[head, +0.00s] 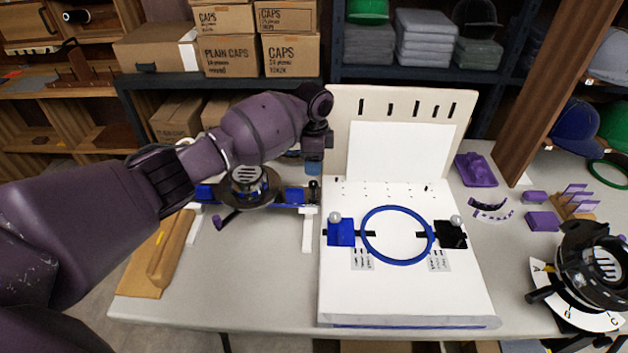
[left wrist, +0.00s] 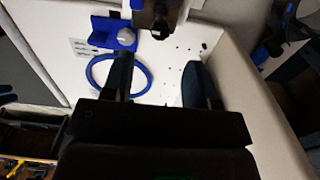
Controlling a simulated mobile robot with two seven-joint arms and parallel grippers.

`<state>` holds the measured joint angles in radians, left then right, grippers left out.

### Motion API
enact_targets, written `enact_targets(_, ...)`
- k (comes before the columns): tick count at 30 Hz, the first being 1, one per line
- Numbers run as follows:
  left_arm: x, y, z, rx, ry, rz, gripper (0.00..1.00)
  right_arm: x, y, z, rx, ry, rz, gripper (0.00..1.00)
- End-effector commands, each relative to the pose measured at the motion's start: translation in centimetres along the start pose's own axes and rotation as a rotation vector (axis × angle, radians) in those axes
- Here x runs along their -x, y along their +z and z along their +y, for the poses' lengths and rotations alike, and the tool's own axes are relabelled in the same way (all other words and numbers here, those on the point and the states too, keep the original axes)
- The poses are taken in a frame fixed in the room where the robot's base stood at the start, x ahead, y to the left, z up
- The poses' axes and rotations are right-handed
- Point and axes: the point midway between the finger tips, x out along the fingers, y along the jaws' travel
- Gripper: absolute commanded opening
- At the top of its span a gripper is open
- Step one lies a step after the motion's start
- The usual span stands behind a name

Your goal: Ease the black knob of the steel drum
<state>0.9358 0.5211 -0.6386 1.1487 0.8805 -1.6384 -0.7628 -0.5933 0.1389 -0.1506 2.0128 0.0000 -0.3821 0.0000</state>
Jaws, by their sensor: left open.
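A steel drum (head: 248,178) with a slotted silver cap and dark rim sits on a blue bar at the left of the table, partly behind my left arm. A small black knob (head: 314,189) stands at the bar's right end; a dark part in the left wrist view (left wrist: 157,22), beyond the fingers, seems to be the same. My left gripper (head: 315,164) is open just above it, apart from it as far as I can tell; its two fingers show in the left wrist view (left wrist: 158,80) with nothing between them. My right gripper is out of view.
A white board with a blue hoop (head: 365,250) and two silver-ball clamps fills the table's middle. A second slotted drum (head: 597,262) with a black side knob (head: 540,294) and lettered dial stands at the right. A purple handle (head: 220,222) juts out below the left drum.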

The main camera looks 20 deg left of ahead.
Motion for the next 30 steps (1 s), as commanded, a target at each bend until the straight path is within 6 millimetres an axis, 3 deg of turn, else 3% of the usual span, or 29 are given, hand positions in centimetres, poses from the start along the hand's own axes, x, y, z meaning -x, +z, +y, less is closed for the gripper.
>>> enact_targets(3, -2.6, 0.0, 0.1, 0.001, 0.005, -0.002, 0.53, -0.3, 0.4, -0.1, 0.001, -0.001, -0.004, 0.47)
enact_targets(12, -6.3, 0.0, 0.0, 0.002, 0.001, -0.001, 0.53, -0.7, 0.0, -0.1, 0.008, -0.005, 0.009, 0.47)
enact_targets(25, -7.0, 0.0, 0.0, 0.001, -0.002, 0.000, 0.53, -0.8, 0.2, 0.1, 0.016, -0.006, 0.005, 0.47)
enact_targets(26, -7.0, 0.0, 0.0, 0.001, -0.002, 0.000, 0.52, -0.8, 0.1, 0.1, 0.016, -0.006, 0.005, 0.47)
enact_targets(30, -7.0, 0.0, 0.0, 0.002, -0.001, 0.000, 0.30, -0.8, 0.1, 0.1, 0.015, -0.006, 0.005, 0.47)
